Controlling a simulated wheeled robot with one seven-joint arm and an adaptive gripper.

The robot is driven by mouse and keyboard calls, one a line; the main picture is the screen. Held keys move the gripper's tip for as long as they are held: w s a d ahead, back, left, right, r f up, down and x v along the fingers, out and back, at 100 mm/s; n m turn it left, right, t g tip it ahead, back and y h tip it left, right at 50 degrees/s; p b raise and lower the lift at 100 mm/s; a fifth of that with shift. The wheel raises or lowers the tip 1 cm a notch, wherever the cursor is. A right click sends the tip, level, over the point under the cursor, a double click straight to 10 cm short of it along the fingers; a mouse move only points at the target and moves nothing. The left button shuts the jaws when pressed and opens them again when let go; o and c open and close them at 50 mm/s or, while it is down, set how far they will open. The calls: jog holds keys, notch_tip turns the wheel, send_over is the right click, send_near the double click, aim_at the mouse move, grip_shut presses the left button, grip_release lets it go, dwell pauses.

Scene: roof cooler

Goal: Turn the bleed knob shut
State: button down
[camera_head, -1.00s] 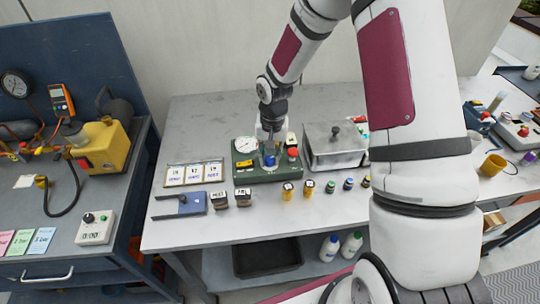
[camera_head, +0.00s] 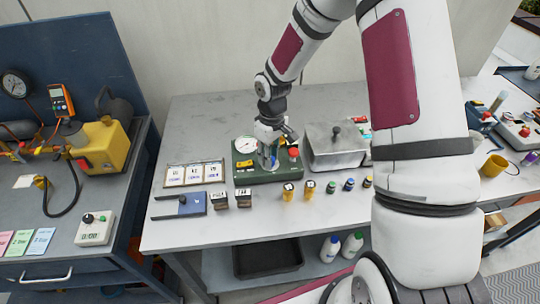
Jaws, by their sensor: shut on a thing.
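The green device box (camera_head: 242,173) stands on the light grey table, with a round white gauge (camera_head: 246,146) at its left and a red knob (camera_head: 293,153) at its right. My gripper (camera_head: 267,160) points down over the middle of the box. It is shut on the blue bleed knob, which shows only as a small bluish patch between the fingers. The fingers and wrist hide most of the knob, so its exact angle cannot be told.
A metal box with a black-knobbed lid (camera_head: 335,146) stands close on the right. Three framed cards (camera_head: 195,174) and a blue pad (camera_head: 182,205) lie on the left. Several small bottles (camera_head: 330,187) stand along the front. The left table corner is bare.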

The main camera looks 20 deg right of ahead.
jog(key=shift+n, duration=1.2)
jog(key=c, duration=1.3)
grip_release()
jog(key=shift+r, duration=0.1)
notch_tip(320, 180, up, 12)
jog(key=shift+w+d, duration=0.2)
